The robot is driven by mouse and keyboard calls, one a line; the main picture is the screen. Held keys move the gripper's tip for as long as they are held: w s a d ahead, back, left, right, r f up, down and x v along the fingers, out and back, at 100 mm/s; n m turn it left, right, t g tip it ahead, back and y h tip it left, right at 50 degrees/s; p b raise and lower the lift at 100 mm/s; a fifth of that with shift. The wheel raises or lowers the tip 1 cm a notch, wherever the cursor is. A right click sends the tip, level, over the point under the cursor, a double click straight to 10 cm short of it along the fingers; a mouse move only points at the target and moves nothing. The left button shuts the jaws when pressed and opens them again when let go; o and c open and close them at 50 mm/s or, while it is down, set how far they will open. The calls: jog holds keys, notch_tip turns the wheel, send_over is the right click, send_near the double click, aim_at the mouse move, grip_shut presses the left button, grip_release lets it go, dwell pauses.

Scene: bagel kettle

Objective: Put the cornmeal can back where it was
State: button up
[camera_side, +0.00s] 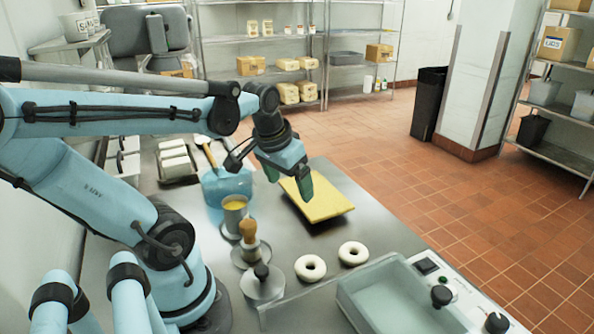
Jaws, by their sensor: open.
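The cornmeal can looks to be the grey metal can (235,216) with yellow contents, upright on the steel counter left of the yellow board. My gripper (288,181) is open, pointing down, with green fingertips apart. It shows up and to the right of the can, over the yellow board's left end in the picture. Nothing shows between the fingers. Its exact height above the counter is hard to tell. The can is not touched by the gripper.
A wooden-handled tool (248,234) and a black-knobbed metal lid (263,285) stand close in front of the can. A blue tub (221,190) sits behind it. Two bagels (310,268) (352,253) lie beside the kettle basin (395,300). The yellow board (325,201) lies right.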

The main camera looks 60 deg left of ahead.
jog(key=w+d+m+t+h, duration=0.1)
jog(key=w+d+m+t, duration=0.2)
jog(key=d, duration=0.8)
jog(key=shift+w+d+r+m+t+h, duration=0.3)
jog(key=shift+w+r+m+t, duration=0.1)
jog(key=shift+w+m, duration=0.2)
